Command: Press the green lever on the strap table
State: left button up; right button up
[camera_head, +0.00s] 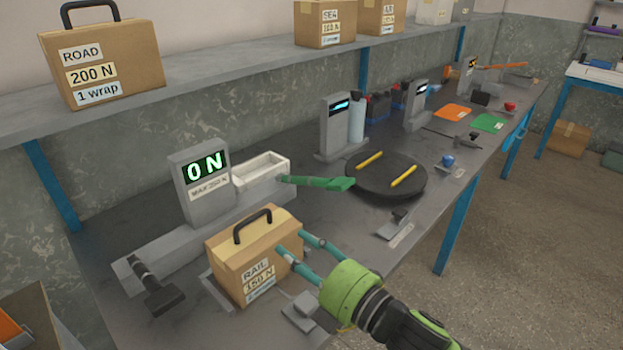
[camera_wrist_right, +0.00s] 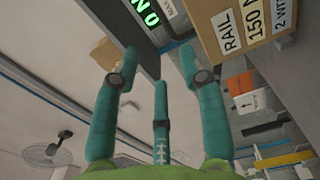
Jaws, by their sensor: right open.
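The green lever (camera_head: 318,182) sticks out to the right from the white tray (camera_head: 262,168) beside the "0 N" display post (camera_head: 200,185), level with the edge of a round dark plate. My right gripper (camera_head: 291,241) is open, with its teal fingers pointing at the right side of the "RAIL 150 N" carton (camera_head: 255,262). It is nearer the table's front edge than the lever and apart from it. I cannot tell if a fingertip touches the carton. In the right wrist view my gripper (camera_wrist_right: 158,62) shows nothing between its fingers; the carton (camera_wrist_right: 240,30) is at top right.
The grey table (camera_head: 330,150) carries a round dark plate (camera_head: 385,180) with two yellow bars. A black-handled lever (camera_head: 160,292) is at front left. A shelf above holds a "ROAD 200 N" carton (camera_head: 110,60). Orange and green mats (camera_head: 488,122) lie farther right.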

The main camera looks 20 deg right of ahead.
jog(key=c, duration=0.7)
jog(key=shift+w+r, duration=0.1)
jog(key=shift+w, duration=0.05)
grip_shut()
jog(key=w+d+r+m+g+h+p, duration=0.1)
jog(key=w+d+r+m+g+p, duration=0.2)
jog(key=d+m, duration=0.6)
jog(key=w+d+r+m+g+h+p, duration=0.1)
jog(key=w+d+r+m+g+p, duration=0.2)
jog(key=w+d+r+m+p, duration=0.2)
jog(key=d+r+m+p, duration=0.3)
jog(key=d+r, duration=0.1)
jog(key=r, duration=0.1)
jog(key=shift+m+g+p, duration=0.3)
jog(key=shift+m+g, duration=0.1)
